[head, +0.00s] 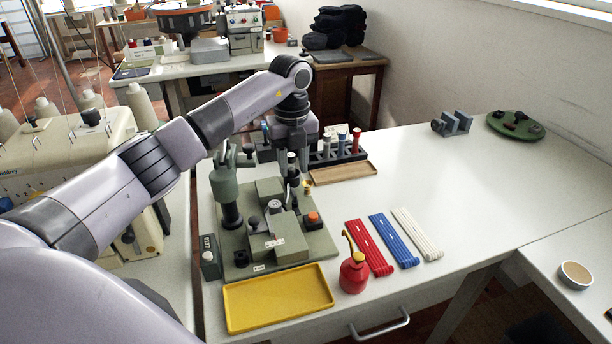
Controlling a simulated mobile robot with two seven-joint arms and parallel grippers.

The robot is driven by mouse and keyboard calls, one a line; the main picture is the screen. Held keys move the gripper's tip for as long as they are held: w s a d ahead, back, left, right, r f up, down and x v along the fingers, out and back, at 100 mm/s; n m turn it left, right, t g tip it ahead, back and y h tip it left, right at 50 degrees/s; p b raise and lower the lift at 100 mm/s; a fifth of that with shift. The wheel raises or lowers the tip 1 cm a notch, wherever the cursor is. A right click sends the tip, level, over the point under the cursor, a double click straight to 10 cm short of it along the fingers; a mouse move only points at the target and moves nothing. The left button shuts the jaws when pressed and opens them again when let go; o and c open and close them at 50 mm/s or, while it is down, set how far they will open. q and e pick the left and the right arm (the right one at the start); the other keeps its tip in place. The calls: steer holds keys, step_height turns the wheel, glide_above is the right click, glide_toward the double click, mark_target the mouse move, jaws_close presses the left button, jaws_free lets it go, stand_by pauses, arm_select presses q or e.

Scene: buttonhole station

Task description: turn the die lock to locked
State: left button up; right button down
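The buttonhole machine (262,242) is grey-green and stands on a flat base plate at the near left of the white table. It has a tall post at its left, a round dial, small blocks and an orange button (313,217) at its right. Which small part is the die lock I cannot tell at this size. My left gripper (285,152) hangs down behind the machine's upper part, near the rack of spools. Its fingers are small, dark and partly hidden, so their opening is unclear. No contact with the machine is clear. My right gripper is not in view.
A yellow tray (278,299) and a red oil can (353,273) stand in front of the machine. Red (369,248), blue (394,241) and white (417,234) bundles lie to the right. Behind are a wooden tray (343,173) and a spool rack (338,154). The table's right middle is clear.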

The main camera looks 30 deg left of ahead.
mark_target(294, 193)
arm_select(q)
steer(key=shift+s+f, duration=0.1)
steer(key=shift+f, duration=3.4)
jaws_close()
